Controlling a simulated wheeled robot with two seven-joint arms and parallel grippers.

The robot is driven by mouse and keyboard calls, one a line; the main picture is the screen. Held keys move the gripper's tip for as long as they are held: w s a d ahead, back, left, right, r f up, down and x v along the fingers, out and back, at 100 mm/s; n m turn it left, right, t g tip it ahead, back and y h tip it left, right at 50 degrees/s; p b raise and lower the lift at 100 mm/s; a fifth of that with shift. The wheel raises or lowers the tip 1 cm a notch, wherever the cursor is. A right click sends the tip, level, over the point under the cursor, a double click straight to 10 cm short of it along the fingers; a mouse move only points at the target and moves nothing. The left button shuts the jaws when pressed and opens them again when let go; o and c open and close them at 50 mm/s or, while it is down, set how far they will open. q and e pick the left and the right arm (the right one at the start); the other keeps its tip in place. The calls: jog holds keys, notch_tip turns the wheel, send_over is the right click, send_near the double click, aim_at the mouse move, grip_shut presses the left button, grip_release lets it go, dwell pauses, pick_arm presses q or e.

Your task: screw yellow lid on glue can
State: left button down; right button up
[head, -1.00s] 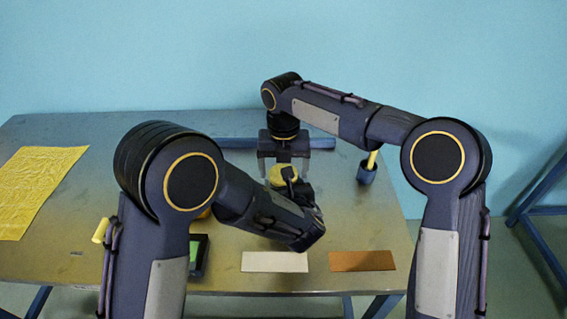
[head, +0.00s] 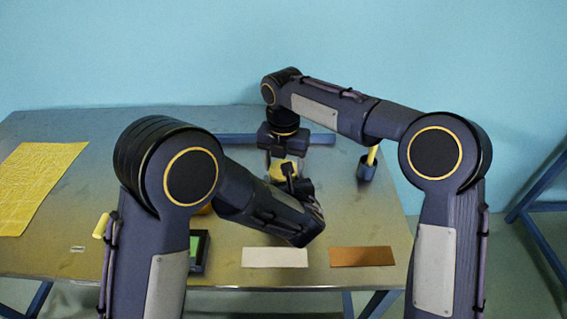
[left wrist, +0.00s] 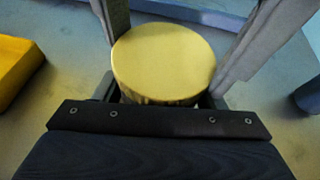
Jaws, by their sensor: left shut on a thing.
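The yellow lid (left wrist: 163,60) sits on top of the glue can, whose body is mostly hidden beneath it. It also shows in the head view (head: 283,170). My left gripper (left wrist: 161,95) is shut on the glue can, low around its sides; in the head view the left forearm hides part of this hold. My right gripper (head: 283,158) points down from above, over the lid. In the left wrist view its two grey fingers stand apart on opposite sides of the lid; contact with the rim is not clear.
A yellow sheet (head: 38,185) lies at the left of the table. A dark blue cup (head: 366,170) with a yellow handle stands to the right. A white strip (head: 275,257) and a brown strip (head: 362,257) lie at the front. A blue bar (head: 322,140) lies behind the grippers.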

jog(key=o, duration=1.1)
jog(key=shift+r, duration=2.25)
jog(key=shift+c, duration=0.6)
jog(key=shift+a+r+n, duration=0.2)
jog(key=shift+r+n, duration=0.6)
jog(key=shift+n, duration=0.1)
jog(key=shift+d+r+n, duration=0.2)
jog(key=shift+r+n, duration=0.5)
jog(key=shift+r, duration=0.25)
jog(key=shift+f, duration=4.05)
